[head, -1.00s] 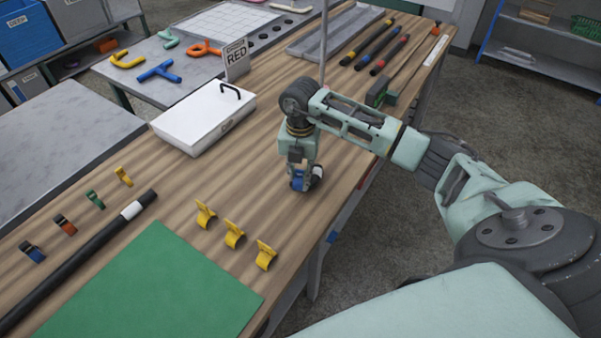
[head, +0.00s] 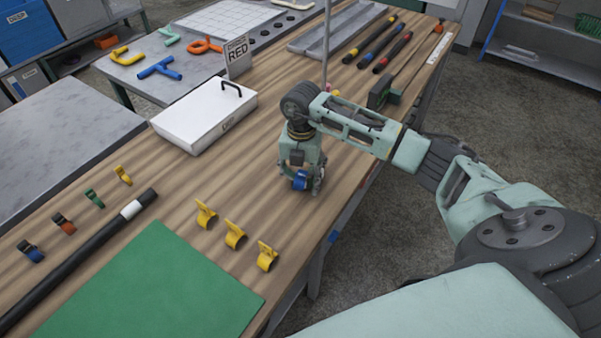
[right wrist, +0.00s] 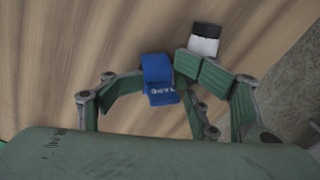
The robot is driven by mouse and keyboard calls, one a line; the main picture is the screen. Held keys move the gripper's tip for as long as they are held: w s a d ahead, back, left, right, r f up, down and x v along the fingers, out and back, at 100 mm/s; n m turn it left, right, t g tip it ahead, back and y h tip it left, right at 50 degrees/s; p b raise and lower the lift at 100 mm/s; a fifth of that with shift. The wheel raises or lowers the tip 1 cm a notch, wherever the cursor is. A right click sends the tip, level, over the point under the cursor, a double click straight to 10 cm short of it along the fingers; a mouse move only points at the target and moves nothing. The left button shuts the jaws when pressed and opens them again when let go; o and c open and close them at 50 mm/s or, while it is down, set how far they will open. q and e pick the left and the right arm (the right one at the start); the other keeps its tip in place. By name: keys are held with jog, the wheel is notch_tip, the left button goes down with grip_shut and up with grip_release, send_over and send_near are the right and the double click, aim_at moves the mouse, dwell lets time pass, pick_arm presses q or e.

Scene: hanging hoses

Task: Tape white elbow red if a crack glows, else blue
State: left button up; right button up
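My right gripper (head: 303,190) points down low over the wooden bench. In the right wrist view, a blue tape roll (right wrist: 159,78) marked TAPE sits between its fingers (right wrist: 160,80), which appear closed on it; the roll also shows in the head view (head: 300,180). A short black-and-white piece (right wrist: 205,40) lies just beyond the right finger in the wrist view. A pale curved piece (head: 292,5) on the back grey table may be the white elbow; it is cut off at the top. I see no glowing crack. My left gripper is out of view.
A white lidded box (head: 205,115) stands near a sign reading RED (head: 238,58). A green mat (head: 150,285), a black hose with a white band (head: 80,260) and several coloured clips (head: 235,235) occupy the front. A thin pole (head: 325,40) rises behind my arm.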

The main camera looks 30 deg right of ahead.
jog(key=shift+s, duration=0.15)
dwell(0.4)
jog(key=shift+r, duration=0.2)
notch_tip(320, 180, up, 12)
jog(key=shift+f, duration=0.1)
jog(key=shift+c, duration=0.5)
